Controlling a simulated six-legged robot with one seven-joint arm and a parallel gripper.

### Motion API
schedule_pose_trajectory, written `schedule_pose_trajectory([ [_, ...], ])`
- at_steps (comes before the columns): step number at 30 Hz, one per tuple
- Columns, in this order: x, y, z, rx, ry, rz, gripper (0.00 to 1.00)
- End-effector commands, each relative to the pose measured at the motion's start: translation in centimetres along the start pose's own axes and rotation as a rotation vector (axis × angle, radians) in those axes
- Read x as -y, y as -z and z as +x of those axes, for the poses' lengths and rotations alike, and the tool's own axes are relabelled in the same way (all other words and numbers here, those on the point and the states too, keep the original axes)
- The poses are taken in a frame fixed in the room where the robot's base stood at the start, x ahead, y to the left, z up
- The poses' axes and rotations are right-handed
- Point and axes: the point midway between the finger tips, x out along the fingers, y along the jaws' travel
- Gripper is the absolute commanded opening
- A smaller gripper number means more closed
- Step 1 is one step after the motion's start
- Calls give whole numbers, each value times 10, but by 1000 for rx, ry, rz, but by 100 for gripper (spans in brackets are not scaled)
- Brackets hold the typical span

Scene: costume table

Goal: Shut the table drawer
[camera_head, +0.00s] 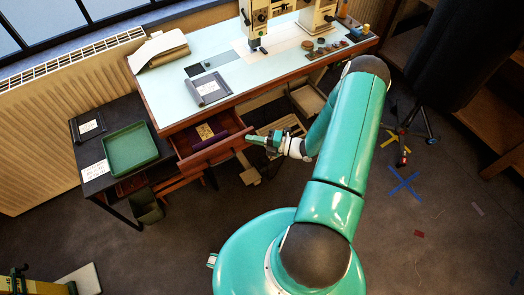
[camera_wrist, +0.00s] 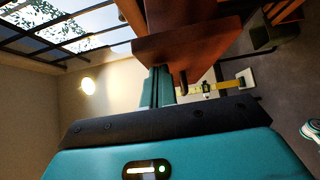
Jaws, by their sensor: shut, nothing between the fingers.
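The table drawer (camera_head: 213,150) is pulled out from under the left front of the pale blue-topped table (camera_head: 232,75). A yellow item and a dark purple item lie inside it. My gripper (camera_head: 252,139) is shut and empty, close to the right end of the drawer's wooden front. In the wrist view the shut fingers (camera_wrist: 157,86) point at a reddish-brown wooden panel (camera_wrist: 190,48), seemingly the drawer front, which hides part of what lies beyond. I cannot tell whether the fingertips touch it.
A dark side table (camera_head: 97,158) with a green tray (camera_head: 131,147) stands left of the drawer. A bin (camera_head: 146,205) is on the floor below. A sewing machine (camera_head: 258,18) stands on the table. A tripod stand (camera_head: 405,138) is at right. Floor before the drawer is clear.

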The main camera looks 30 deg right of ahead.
Motion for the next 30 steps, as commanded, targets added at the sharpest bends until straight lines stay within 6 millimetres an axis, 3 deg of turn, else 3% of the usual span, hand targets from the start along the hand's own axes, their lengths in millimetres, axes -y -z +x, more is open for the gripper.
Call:
schedule_pose_trajectory([
  [9,0,-58,58,0,-1,-4,0],
  [15,0,-84,84,0,-2,-2,0],
  [30,0,-106,106,3,1,0,0],
])
